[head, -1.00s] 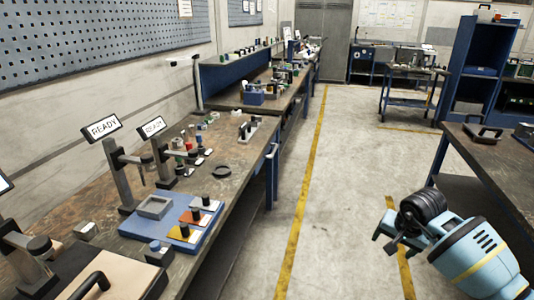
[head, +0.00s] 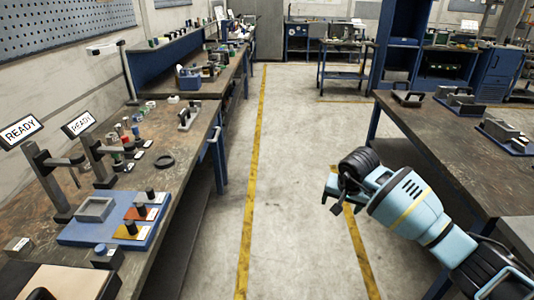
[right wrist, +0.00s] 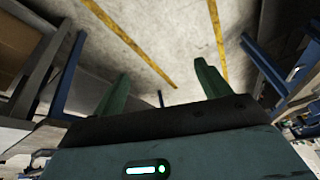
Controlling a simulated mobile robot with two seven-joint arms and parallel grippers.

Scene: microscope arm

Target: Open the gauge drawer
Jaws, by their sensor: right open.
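My left gripper is not in view.
A blue tray (head: 125,232) with colored pads and two stands with READY signs (head: 20,130) are on the left bench. A right workbench (head: 435,135) stands close to my right arm. The aisle floor (head: 280,150) with yellow lines is clear.

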